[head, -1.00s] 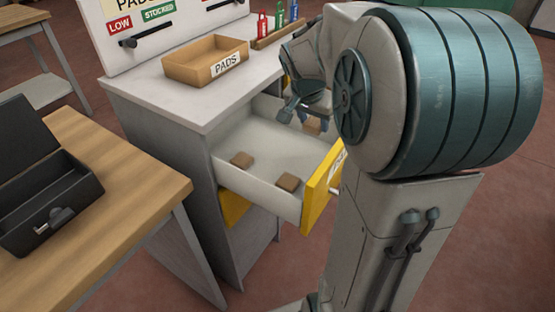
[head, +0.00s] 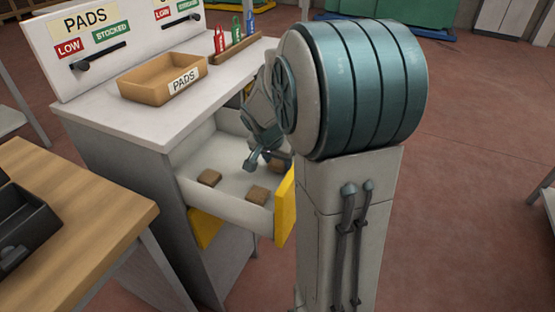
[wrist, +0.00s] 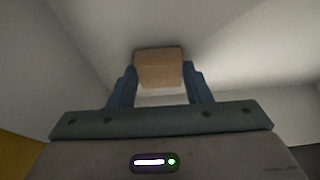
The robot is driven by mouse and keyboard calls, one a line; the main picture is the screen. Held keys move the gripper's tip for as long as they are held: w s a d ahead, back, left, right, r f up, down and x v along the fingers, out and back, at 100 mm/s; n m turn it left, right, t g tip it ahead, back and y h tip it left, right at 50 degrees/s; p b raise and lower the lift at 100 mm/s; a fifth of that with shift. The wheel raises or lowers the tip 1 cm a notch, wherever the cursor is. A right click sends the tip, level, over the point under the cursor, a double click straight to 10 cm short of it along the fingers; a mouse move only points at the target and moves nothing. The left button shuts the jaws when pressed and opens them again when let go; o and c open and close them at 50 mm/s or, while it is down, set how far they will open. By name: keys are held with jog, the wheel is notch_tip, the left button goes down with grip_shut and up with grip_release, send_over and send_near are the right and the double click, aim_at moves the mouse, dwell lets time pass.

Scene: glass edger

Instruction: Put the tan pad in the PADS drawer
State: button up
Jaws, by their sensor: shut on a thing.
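The open drawer (head: 228,200) has pale inner walls and a yellow front. Two brown pads lie apart on its floor, one at the left (head: 209,177) and one near the front (head: 258,195). My gripper (head: 268,161) is inside the drawer, behind the front pad. In the wrist view my gripper (wrist: 160,80) is shut on the tan pad (wrist: 159,66), which sits between the fingertips. In the head view the held pad is mostly hidden by my fingers and arm. I cannot tell whether it touches the drawer floor.
An empty tan tray labelled PADS (head: 150,92) stands on the cabinet top (head: 130,125). Behind it is a board (head: 100,50) with LOW and STOCKED labels. A wooden table (head: 80,215) with a black box (head: 20,235) stands at the left.

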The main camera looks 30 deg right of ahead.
jog(key=shift+f, duration=0.2)
jog(key=o, duration=1)
jog(key=shift+c, duration=0.2)
jog(key=shift+r, duration=0.15)
jog(key=shift+r, duration=0.15)
jog(key=p+v, duration=0.1)
jog(key=v, duration=1)
jog(key=shift+r+p, duration=0.4)
jog(key=shift+s+a, duration=0.1)
